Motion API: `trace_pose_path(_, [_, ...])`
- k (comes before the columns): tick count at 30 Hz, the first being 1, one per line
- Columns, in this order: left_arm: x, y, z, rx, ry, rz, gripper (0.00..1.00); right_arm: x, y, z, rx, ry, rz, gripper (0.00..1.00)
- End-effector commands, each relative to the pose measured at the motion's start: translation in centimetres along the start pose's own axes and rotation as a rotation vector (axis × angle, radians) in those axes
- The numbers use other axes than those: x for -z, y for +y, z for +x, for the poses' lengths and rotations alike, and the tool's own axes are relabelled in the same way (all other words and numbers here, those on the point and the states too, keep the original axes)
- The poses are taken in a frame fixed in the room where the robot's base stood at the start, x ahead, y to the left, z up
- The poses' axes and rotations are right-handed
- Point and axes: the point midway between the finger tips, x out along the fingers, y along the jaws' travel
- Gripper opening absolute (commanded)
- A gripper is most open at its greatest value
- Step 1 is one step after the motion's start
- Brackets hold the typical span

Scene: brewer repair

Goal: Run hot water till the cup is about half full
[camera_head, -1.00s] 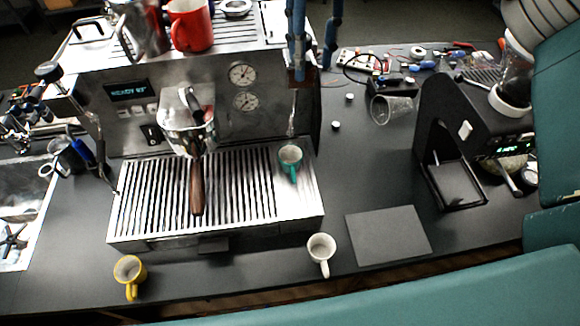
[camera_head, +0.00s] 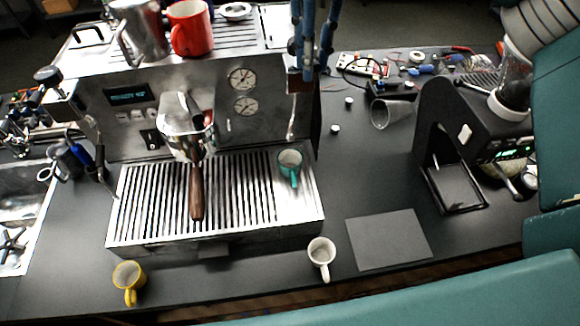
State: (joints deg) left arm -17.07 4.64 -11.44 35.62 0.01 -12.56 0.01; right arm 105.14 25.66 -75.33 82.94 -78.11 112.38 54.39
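A teal cup (camera_head: 290,161) stands upright on the right part of the drip tray (camera_head: 140,195) of the espresso machine (camera_head: 200,82). The thin hot-water spout (camera_head: 291,122) hangs above it. The cup's inside looks grey; I cannot tell the water level, nor whether water is running. My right gripper (camera_head: 312,72) has its blue fingers pointing down at the machine's upper right corner, by a dark brown block that may be a knob. Whether it grips anything is unclear. My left gripper is not in view.
A portafilter (camera_head: 196,185) juts out over the tray. A white cup (camera_head: 321,256) and a yellow cup (camera_head: 129,280) stand at the counter's front. A red mug (camera_head: 191,28) and a steel pitcher (camera_head: 138,32) are on top. A grinder (camera_head: 440,120) is at right.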

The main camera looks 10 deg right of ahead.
Motion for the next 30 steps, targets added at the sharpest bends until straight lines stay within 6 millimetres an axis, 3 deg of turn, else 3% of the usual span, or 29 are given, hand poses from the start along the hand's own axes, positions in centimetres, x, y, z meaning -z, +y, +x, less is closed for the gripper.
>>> trace_pose_path(30, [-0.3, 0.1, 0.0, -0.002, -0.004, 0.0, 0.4, -1.2, -4.0, 0.0, 0.0, -0.001, -0.664, 0.2])
